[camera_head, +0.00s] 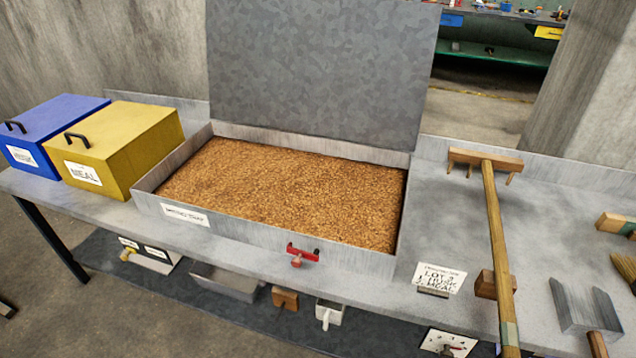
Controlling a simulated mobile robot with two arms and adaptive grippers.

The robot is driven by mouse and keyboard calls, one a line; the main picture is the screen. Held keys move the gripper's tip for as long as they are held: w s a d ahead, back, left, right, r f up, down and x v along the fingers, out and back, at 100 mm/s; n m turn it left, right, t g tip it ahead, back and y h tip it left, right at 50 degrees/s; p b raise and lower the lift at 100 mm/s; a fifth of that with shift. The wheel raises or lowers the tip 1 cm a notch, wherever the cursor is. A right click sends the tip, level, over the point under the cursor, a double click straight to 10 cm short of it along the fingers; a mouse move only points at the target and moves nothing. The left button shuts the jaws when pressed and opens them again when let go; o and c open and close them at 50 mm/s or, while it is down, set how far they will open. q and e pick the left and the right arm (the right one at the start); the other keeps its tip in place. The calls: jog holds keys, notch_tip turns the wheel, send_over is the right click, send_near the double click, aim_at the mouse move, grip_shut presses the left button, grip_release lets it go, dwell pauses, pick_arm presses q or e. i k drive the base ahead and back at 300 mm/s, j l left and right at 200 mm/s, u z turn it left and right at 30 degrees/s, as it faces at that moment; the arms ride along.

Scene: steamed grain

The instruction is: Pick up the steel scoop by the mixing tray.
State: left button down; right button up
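The mixing tray (245,230) is a grey metal box with its lid (320,70) raised at the back. It is filled with brown grain (290,190). A grey metal scoop-like tool (585,308) with raised sides and a wooden handle lies on the bench at the far right, apart from the tray. It looks like the steel scoop. Its handle runs toward the bottom edge of the picture and is partly cut off. Neither of my grippers is in view.
A long wooden rake (494,230) lies between tray and scoop, near a lot card (440,278). Brushes (615,224) lie at the right edge. Blue (45,125) and yellow (120,150) boxes stand left. A red latch (302,254) is on the tray's front. A lower shelf holds small items.

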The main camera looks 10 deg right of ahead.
aim_at(591, 314)
jog(key=z, duration=2.05)
